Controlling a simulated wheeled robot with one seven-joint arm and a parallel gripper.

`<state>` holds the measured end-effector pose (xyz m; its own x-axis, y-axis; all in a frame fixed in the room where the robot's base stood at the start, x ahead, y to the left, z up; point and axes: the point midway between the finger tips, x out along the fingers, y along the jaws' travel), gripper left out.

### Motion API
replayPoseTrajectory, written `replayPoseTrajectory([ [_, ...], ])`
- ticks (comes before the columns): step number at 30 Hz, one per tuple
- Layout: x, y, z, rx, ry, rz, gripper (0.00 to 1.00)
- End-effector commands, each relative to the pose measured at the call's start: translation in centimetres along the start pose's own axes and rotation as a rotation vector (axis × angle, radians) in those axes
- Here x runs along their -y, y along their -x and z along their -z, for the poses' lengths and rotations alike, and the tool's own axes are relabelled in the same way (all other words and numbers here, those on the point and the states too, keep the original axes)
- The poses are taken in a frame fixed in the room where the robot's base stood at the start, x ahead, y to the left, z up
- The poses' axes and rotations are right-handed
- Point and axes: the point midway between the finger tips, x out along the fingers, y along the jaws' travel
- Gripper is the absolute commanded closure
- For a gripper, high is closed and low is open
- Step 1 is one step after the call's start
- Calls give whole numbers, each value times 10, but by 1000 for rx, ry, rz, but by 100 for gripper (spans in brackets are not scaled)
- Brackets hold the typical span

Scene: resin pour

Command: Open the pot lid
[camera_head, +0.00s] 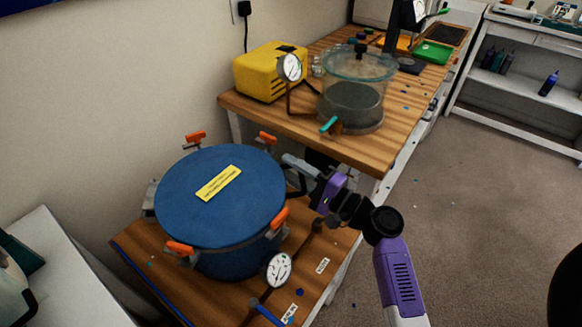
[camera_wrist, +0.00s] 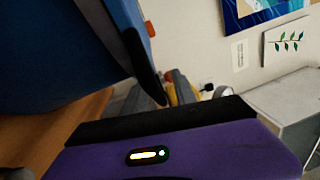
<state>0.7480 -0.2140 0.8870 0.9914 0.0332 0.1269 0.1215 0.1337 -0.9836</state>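The pot (camera_head: 222,255) is a large blue pressure pot on the wooden table. Its round blue lid (camera_head: 175,190) is on top and carries a yellow label. Orange-tipped clamps (camera_head: 180,248) stand around the rim. A black handle (camera_head: 297,184) sticks out from the lid's right side, and it also shows in the wrist view (camera_wrist: 145,65) close before my gripper. My gripper (camera_head: 290,162) is at the pot's right side, its grey fingers beside this handle. The fingers are mostly hidden in the wrist view (camera_wrist: 180,88), so I cannot tell whether they hold the handle.
A pressure gauge (camera_head: 277,269) stands at the pot's front right. Behind, a higher wooden bench (camera_head: 390,140) holds a clear vacuum chamber (camera_head: 352,95) and a yellow pump (camera_head: 268,72). A white surface (camera_head: 70,270) lies to the left. Open carpet (camera_head: 480,220) is to the right.

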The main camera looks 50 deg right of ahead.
Motion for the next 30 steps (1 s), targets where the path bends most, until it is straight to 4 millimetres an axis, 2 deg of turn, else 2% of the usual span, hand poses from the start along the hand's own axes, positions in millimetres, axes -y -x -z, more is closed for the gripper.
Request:
replayPoseTrajectory([
  [8,0,-2,0,0,0,-1,67],
  [13,0,-2,0,0,0,0,100],
  [30,4,-2,0,1,0,7,100],
])
